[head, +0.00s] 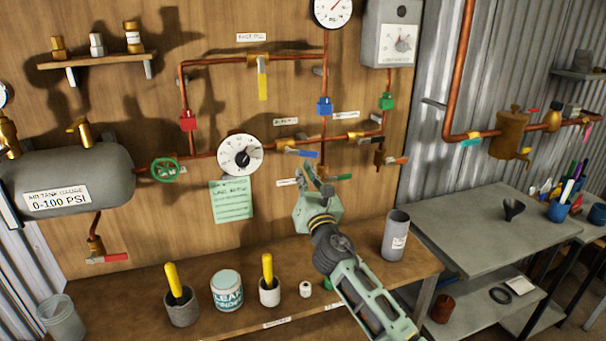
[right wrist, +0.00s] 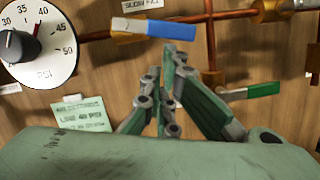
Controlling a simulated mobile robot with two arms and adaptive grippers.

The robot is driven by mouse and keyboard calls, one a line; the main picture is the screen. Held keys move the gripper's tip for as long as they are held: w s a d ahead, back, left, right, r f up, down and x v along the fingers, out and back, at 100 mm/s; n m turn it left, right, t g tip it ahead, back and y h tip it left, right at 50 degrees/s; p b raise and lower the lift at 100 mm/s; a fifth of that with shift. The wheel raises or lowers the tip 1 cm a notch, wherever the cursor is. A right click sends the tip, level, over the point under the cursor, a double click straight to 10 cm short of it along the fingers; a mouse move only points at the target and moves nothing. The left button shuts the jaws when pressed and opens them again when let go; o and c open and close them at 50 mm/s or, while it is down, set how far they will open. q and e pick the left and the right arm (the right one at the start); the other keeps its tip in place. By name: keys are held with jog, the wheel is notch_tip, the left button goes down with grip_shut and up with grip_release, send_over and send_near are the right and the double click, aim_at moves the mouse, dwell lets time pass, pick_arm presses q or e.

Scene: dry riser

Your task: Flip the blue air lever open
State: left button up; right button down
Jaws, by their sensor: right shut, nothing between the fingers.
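The blue lever (head: 301,153) sits on a brass valve in the horizontal copper pipe, right of the white dial. It lies roughly along the pipe. In the right wrist view the blue lever (right wrist: 153,28) is at the top, with a label above it. My right gripper (head: 318,178) is shut and empty, just below and right of the lever in the head view. In the right wrist view its fingertips (right wrist: 172,62) point up, below the lever's right end; I cannot tell whether they touch it. My left gripper is not in view.
A green lever (head: 338,177) is close to the right gripper's fingers. The white dial (head: 240,155) and a green note (head: 231,201) are to the left. A red lever (head: 396,160) is to the right. The bench below holds a grey cup (head: 396,236) and other containers.

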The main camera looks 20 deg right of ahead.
jog(key=d+n, duration=0.1)
jog(key=n, duration=0.1)
jog(key=d+r+n+y+p, duration=0.1)
jog(key=n, duration=0.1)
jog(key=shift+y+p, duration=0.3)
dwell(0.4)
